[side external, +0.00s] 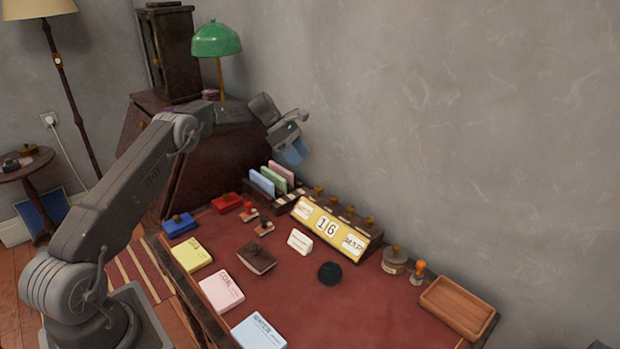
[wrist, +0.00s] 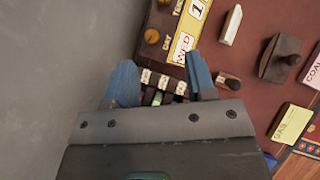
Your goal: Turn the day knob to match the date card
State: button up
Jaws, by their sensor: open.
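The yellow-faced desk calendar (side external: 312,226) stands at the back of the desk. It shows 16 in its middle window, and its top carries a row of brass knobs. In the wrist view its day window (wrist: 182,47) reads WED. The day knob (wrist: 152,36) lies beside the DAY label; it seems to be the leftmost knob (side external: 318,190) in the side view. A small white folded card (side external: 300,241), likely the date card, stands in front; its text is unreadable. My gripper (side external: 294,152) is open and empty, above and left of the calendar, its blue fingers (wrist: 160,68) apart.
A card rack (side external: 276,182) stands left of the calendar, below my gripper. Small stamps, a brown blotter (side external: 256,258), a black round object (side external: 329,273) and paper pads (side external: 221,291) occupy the desk. A wooden tray (side external: 458,307) lies right. A wall rises close behind.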

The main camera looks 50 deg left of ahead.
aim_at(316, 188)
jog(key=s+a+f+n+t+h, duration=0.1)
jog(key=s+a+f+n+t, duration=0.35)
jog(key=s+f+t, duration=0.2)
jog(key=shift+n+t, duration=0.25)
jog(key=shift+t, duration=0.3)
jog(key=x, duration=1.3)
jog(key=shift+s+d, duration=0.15)
jog(key=shift+d, duration=0.2)
jog(key=shift+c, duration=0.3)
jog(key=c, duration=0.8)
jog(key=o, duration=0.9)
jog(key=shift+c, duration=0.2)
jog(key=shift+a, duration=0.1)
